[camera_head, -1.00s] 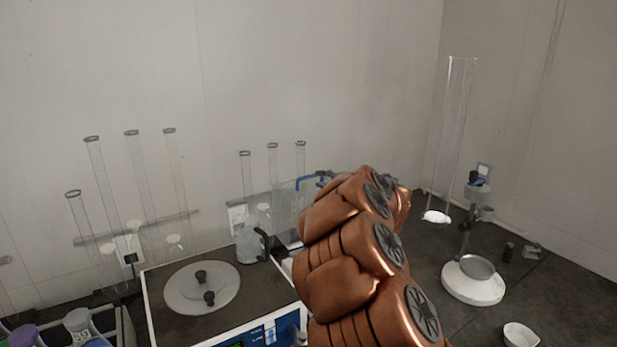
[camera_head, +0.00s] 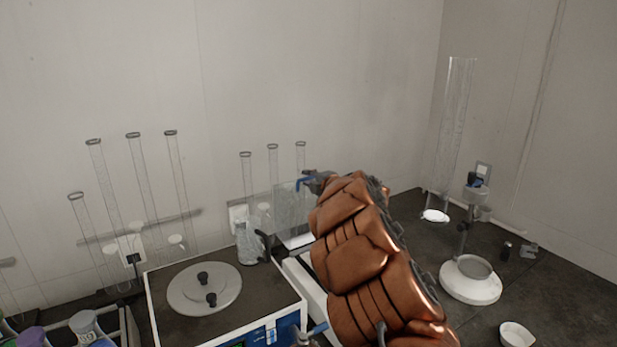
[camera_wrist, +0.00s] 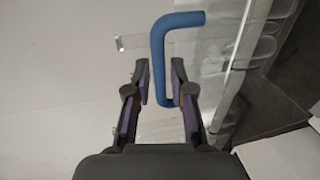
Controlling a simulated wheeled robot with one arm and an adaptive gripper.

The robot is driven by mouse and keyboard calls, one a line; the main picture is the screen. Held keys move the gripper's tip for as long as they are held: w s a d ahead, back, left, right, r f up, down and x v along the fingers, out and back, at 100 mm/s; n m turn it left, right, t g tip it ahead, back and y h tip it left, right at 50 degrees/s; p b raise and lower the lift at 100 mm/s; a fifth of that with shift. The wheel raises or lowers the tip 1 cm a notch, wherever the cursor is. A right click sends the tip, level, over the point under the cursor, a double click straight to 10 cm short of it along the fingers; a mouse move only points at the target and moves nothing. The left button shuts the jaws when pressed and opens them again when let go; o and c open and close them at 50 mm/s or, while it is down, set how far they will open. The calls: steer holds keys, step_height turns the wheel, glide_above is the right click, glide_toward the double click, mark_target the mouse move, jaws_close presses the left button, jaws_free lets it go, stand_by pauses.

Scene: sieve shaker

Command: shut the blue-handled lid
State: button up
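The clear lid (camera_head: 289,205) stands raised at the middle of the head view, with its blue handle (camera_head: 304,183) at the top. In the wrist view, the lid (camera_wrist: 228,40) is a transparent panel on the right, and the bent blue handle (camera_wrist: 157,60) reaches left from it. My gripper (camera_wrist: 160,68) has its two fingers apart, one on each side of the handle's long bar, with gaps visible. In the head view, my gripper (camera_head: 314,180) is small beside the handle, and its fingers are partly hidden.
Tall glass tubes (camera_head: 146,190) line the back wall. A white stand (camera_head: 469,283) and a small bowl (camera_head: 517,335) are on the right.

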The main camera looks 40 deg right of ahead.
steer(key=shift+w+f, duration=0.1)
steer(key=shift+w, duration=0.1)
jaws_close()
stand_by(0.5)
